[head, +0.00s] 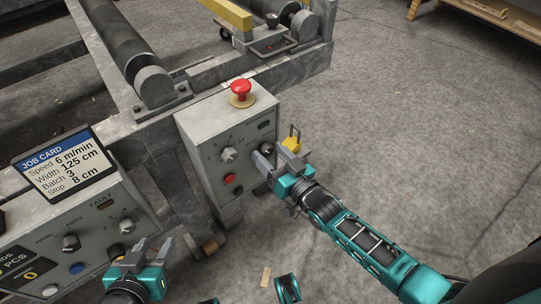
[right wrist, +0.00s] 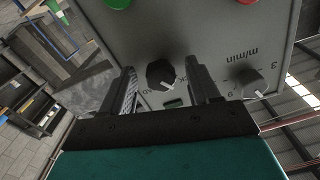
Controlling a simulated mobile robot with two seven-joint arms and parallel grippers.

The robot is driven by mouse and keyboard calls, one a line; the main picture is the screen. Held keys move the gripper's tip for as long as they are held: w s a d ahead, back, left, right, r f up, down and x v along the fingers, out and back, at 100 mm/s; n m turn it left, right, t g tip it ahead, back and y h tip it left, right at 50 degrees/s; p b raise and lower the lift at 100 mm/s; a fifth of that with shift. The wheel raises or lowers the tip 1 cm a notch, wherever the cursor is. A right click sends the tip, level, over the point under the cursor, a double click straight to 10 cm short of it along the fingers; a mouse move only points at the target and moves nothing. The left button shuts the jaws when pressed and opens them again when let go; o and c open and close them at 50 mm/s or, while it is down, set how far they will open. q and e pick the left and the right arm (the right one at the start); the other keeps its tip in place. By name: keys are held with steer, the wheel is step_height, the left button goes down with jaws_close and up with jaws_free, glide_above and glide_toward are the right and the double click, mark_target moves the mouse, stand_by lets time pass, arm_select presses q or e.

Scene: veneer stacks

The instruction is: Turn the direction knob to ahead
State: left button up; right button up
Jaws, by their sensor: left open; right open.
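The direction knob (right wrist: 161,75) is a dark knob with a white pointer mark, on the front of the grey control box (head: 200,122). In the head view it shows partly beside my right gripper (head: 276,158). The right gripper is open, with a finger on each side of the knob in the right wrist view (right wrist: 163,80). I cannot tell whether the fingers touch it. My left gripper (head: 150,250) is open and empty in front of the left panel (head: 100,235).
A speed knob (head: 228,154) marked m/min is beside the direction knob, above a red button (head: 230,178). A red mushroom button (head: 241,89) tops the box. A job card (head: 64,165) stands on the left panel. Open floor lies right of the box.

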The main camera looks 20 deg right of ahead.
steer(key=shift+w, duration=0.1)
steer(key=shift+c, duration=0.3)
steer(key=c, duration=1)
steer(key=m+p, duration=0.1)
steer(key=m, duration=0.1)
steer(key=shift+r+m, duration=0.1)
steer(key=shift+m, duration=0.3)
steer(key=m, duration=0.3)
steer(key=shift+a+m, duration=0.1)
steer(key=shift+m, duration=0.2)
steer(key=m, duration=0.5)
steer(key=shift+m+b, duration=0.4)
steer(key=shift+m, duration=0.8)
